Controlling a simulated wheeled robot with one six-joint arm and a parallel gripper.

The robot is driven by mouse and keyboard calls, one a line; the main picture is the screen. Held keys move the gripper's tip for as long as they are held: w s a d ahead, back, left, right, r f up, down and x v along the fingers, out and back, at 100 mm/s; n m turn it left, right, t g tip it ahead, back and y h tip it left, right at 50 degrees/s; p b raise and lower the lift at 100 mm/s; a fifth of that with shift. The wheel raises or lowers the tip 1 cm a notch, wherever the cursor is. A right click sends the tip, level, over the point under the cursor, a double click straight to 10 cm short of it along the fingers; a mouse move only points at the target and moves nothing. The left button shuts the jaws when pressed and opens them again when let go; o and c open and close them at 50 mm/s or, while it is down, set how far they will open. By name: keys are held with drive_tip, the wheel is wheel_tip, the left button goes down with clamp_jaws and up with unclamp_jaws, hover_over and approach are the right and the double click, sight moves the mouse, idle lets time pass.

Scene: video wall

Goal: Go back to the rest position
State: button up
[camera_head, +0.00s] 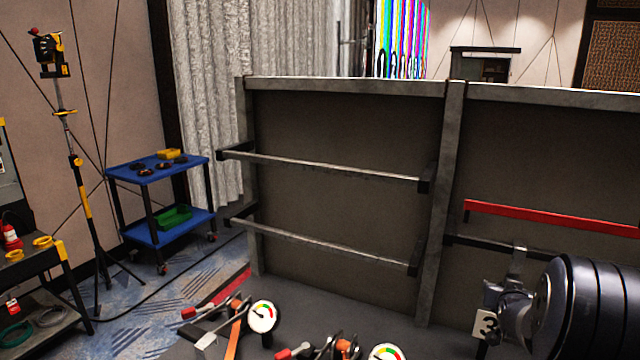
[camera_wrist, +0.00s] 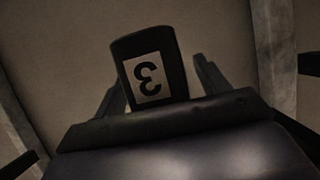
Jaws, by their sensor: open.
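My gripper (camera_head: 500,305) is at the lower right in the head view, in front of the right panel of the grey video wall frame (camera_head: 453,190). In the wrist view my gripper (camera_wrist: 158,80) has its two fingers apart. The rest position has no visible marker.
A red bar (camera_head: 550,218) crosses the right panel above my gripper. Grey rails (camera_head: 330,172) cross the left panel. Clamps and gauges (camera_head: 263,316) stand at the bottom. A blue cart (camera_head: 160,175), a tripod (camera_head: 82,190) and a workbench (camera_head: 40,285) are at the left.

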drive_tip(key=shift+w+r+p, duration=0.1)
drive_tip(key=shift+r+p, duration=0.45)
drive_tip(key=shift+r, duration=0.05)
